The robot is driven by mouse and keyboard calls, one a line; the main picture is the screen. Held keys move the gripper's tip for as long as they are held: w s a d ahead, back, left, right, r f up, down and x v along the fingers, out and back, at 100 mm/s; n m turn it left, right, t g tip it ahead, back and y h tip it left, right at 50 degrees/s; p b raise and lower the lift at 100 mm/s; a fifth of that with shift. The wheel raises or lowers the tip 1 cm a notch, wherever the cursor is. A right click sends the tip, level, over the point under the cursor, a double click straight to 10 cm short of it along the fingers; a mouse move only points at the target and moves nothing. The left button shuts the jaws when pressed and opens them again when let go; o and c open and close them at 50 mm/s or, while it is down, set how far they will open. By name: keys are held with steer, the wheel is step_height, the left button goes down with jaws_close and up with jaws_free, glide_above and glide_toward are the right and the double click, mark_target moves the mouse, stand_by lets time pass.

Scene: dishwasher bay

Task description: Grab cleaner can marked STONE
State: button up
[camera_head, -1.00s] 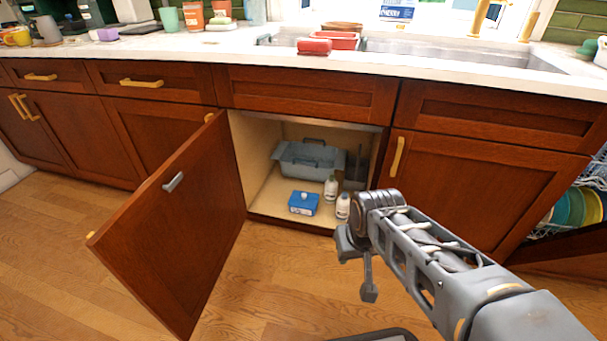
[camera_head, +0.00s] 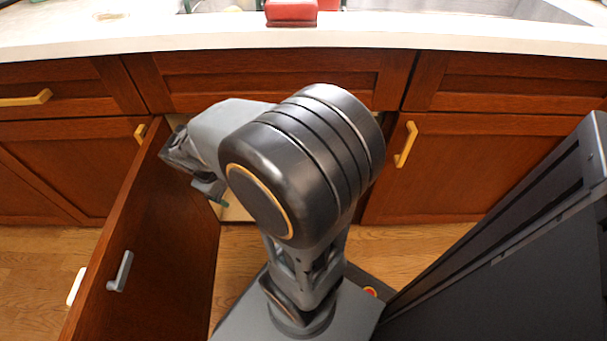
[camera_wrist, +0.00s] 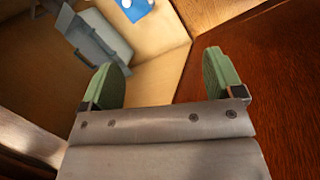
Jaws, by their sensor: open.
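No can marked STONE can be made out in the present views. My gripper (camera_wrist: 165,74) is open and empty, with its two green-padded fingers spread apart in the wrist view. In the head view my gripper (camera_head: 212,193) is at the open cabinet, beside the door, mostly hidden by my arm. The wrist view looks into the cabinet: a blue box (camera_wrist: 136,9) with a white part shows at the top edge, beyond the fingertips and apart from them. My arm blocks most of the cabinet interior in the head view.
A grey bin (camera_wrist: 92,46) stands inside the cabinet. The open wooden door (camera_head: 150,250) is close on the left of my arm. The cabinet with the gold handle (camera_head: 406,145) on the right is shut. The counter (camera_head: 400,32) runs above.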

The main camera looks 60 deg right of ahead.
steer(key=shift+o, duration=0.9)
steer(key=w+d+f+n+g+h, duration=0.1)
steer(key=d+f+h, duration=0.1)
steer(key=d, duration=0.3)
steer(key=w+d+f+n+g+h, duration=0.1)
steer(key=d+f+n+g+h, duration=0.1)
steer(key=d+f, duration=0.2)
steer(key=d, duration=0.2)
steer(key=shift+w+d+n, duration=0.3)
steer(key=shift+w, duration=0.05)
steer(key=d+f+n+t+h+p, duration=0.1)
steer(key=d+f+n+h, duration=0.2)
steer(key=d+f+n, duration=0.65)
steer(key=d+f+n+t+h, duration=0.1)
steer(key=d+f+n+h, duration=0.15)
steer(key=d+f, duration=0.75)
steer(key=s+d+f+b, duration=0.1)
steer(key=d+f+b, duration=0.5)
steer(key=d+f, duration=0.2)
steer(key=shift+f, duration=0.5)
steer(key=shift+r, duration=0.1)
steer(key=c, duration=1.2)
